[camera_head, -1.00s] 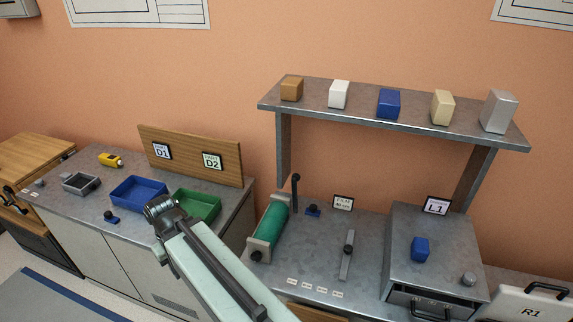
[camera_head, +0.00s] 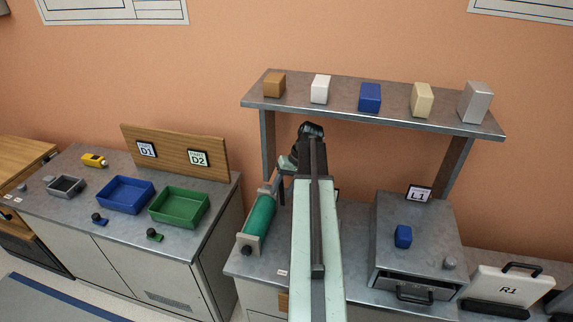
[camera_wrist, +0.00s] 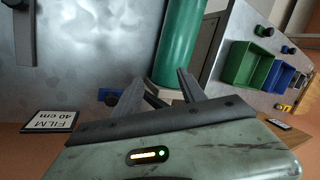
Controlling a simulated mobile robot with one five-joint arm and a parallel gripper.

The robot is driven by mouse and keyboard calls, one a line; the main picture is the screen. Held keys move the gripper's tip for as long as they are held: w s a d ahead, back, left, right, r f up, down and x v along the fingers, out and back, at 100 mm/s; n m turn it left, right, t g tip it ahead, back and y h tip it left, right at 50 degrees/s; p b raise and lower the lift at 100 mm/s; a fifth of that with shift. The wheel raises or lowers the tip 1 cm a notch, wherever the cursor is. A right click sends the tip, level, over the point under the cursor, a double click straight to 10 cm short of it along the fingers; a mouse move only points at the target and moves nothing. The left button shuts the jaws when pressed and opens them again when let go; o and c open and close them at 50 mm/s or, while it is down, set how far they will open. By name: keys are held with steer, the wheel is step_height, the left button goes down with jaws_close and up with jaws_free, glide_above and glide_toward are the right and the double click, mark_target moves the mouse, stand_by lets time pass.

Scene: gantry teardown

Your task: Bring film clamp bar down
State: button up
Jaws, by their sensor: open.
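The green film roll (camera_head: 260,218) lies in its grey stand at the left of the middle bench. It fills the upper middle of the wrist view (camera_wrist: 180,45). A dark upright bar at the roll's far end, taken as the film clamp bar, showed earlier; my arm now covers that place in the head view. My gripper (camera_wrist: 162,78) is open, its fingers pointing toward the roll's end. A dark piece shows low between the fingers; I cannot tell whether it is the bar. In the head view my gripper is mostly hidden behind its wrist.
A flat bar with a knob (camera_wrist: 24,35) and a blue part (camera_wrist: 110,96) lie on the bench near the film sign (camera_wrist: 49,121). The shelf (camera_head: 385,118) with several blocks overhangs behind. Blue (camera_head: 125,194) and green trays (camera_head: 180,207) stand left; the L1 box (camera_head: 425,250) right.

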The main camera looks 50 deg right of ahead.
steer(key=s+d+r+m+t+p, duration=0.1)
steer(key=s+d+r+m+t, duration=0.15)
steer(key=s+d, duration=0.45)
steer(key=s+d+r+m+t+p, duration=0.1)
steer(key=s+d+r+t, duration=0.2)
steer(key=d, duration=0.7)
steer(key=shift+g+y, duration=0.55)
steer(key=shift+y, duration=0.25)
steer(key=w+a, duration=0.4)
steer(key=w+a+b, duration=0.1)
steer(key=w+a, duration=0.3)
steer(key=w, duration=0.1)
steer(key=w+a+b, duration=0.1)
steer(key=w+a, duration=0.3)
steer(key=shift+w+a+f, duration=0.1)
steer(key=shift+w+f, duration=0.05)
steer(key=shift+f, duration=0.2)
